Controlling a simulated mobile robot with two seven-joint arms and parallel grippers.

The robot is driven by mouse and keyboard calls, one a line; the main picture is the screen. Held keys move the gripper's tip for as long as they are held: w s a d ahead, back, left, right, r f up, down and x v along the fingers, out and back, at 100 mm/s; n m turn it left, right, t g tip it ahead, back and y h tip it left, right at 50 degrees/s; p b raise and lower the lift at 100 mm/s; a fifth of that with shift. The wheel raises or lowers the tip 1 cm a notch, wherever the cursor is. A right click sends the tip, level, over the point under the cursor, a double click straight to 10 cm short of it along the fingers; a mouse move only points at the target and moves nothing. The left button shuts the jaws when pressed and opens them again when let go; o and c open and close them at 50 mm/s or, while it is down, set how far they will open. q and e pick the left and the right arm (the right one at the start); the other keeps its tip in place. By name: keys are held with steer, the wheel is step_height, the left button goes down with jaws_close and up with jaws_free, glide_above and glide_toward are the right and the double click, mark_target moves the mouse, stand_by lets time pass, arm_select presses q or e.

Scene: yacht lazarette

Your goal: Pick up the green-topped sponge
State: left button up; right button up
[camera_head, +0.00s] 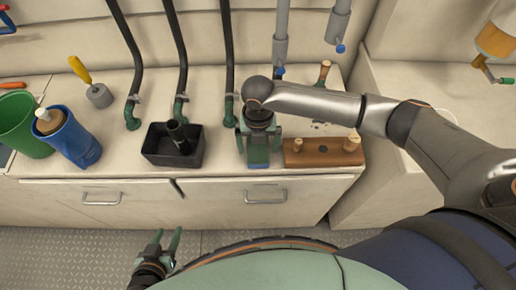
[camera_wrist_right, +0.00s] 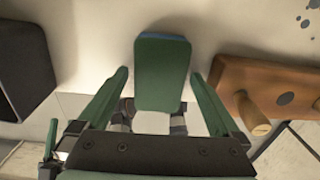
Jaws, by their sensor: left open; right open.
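The green-topped sponge (camera_wrist_right: 162,72) stands out clearly in the right wrist view, with a blue edge along its far end. It lies between the two green fingers of my right gripper (camera_wrist_right: 160,76), with a visible gap on each side. In the head view my right gripper (camera_head: 258,148) points down at the counter's front part, and it hides most of the sponge there. The right gripper is open. My left gripper (camera_head: 168,238) is open and empty, low in front of the cabinet and away from the counter.
A black tray (camera_head: 152,158) stands left of the right gripper. A wooden board with pegs (camera_head: 310,155) is close on its right. A blue cup (camera_head: 84,148), a green bucket (camera_head: 20,125) and a yellow-handled tool (camera_head: 80,70) are further left. Black hoses (camera_head: 180,50) rise behind.

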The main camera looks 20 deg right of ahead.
steer(key=c, duration=1.2)
steer(key=shift+r, duration=0.15)
steer(key=shift+c, duration=0.2)
steer(key=shift+r, duration=0.6)
steer(key=s+a+r+p, duration=0.1)
steer(key=s+a+r, duration=0.2)
steer(key=s+r, duration=0.8)
steer(key=s, duration=0.2)
steer(key=shift+s+a+r, duration=0.2)
steer(key=shift+s+r, duration=0.1)
